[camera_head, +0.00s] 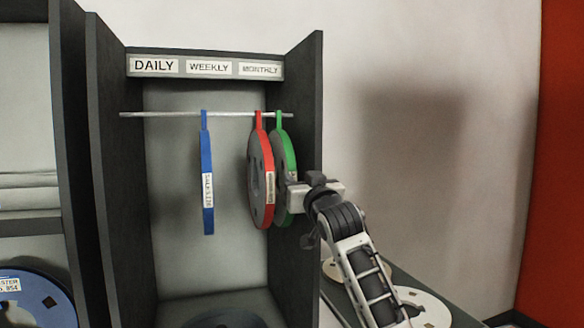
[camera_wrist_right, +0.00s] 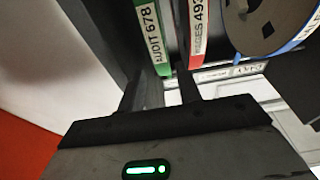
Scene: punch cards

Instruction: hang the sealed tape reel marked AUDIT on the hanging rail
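The green-rimmed reel (camera_head: 289,150) hangs by its green strap at the right end of the rail (camera_head: 160,114), under the MONTHLY sign. In the right wrist view its white label reads AUDIT 678 (camera_wrist_right: 150,35). My right gripper (camera_head: 298,193) is at the reel's lower right edge. In the wrist view its fingers (camera_wrist_right: 161,92) stand apart, with the reel's green edge between and just beyond them and gaps visible. A red reel (camera_head: 262,170) hangs close on the left, partly covering the green one. My left gripper is not in view.
A blue reel (camera_head: 208,180) hangs further left on the rail, with free rail between it and the red one. The cabinet's dark right wall (camera_head: 306,110) stands close to the green reel. More reels lie on the low surface at the right (camera_head: 425,305) and at lower left (camera_head: 40,305).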

